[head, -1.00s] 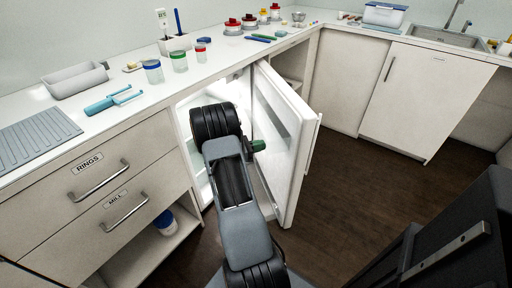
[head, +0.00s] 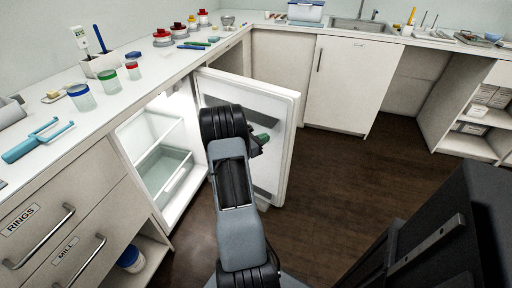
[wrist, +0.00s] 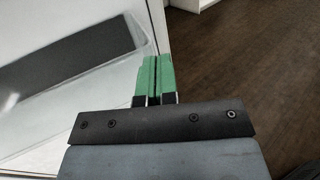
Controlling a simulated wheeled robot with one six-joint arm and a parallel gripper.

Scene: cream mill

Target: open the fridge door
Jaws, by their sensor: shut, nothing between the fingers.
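The fridge door (head: 279,103) stands wide open on the right of the fridge, its white inner face with a dark shelf strip turned toward me. The lit fridge interior (head: 150,128) shows a shelf and a clear drawer. My gripper (head: 262,138) is at the inner side of the door, with its green fingers shut and empty. In the wrist view the green fingertips (wrist: 155,72) lie together beside the door's inner panel (wrist: 60,30), close to its edge. I cannot tell whether they touch it.
The counter (head: 108,112) above the fridge holds jars with coloured lids and a blue tool. Drawers marked RINGS and MILL (head: 50,225) are at the left. The dark wood floor (head: 350,190) is clear to the right of the door.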

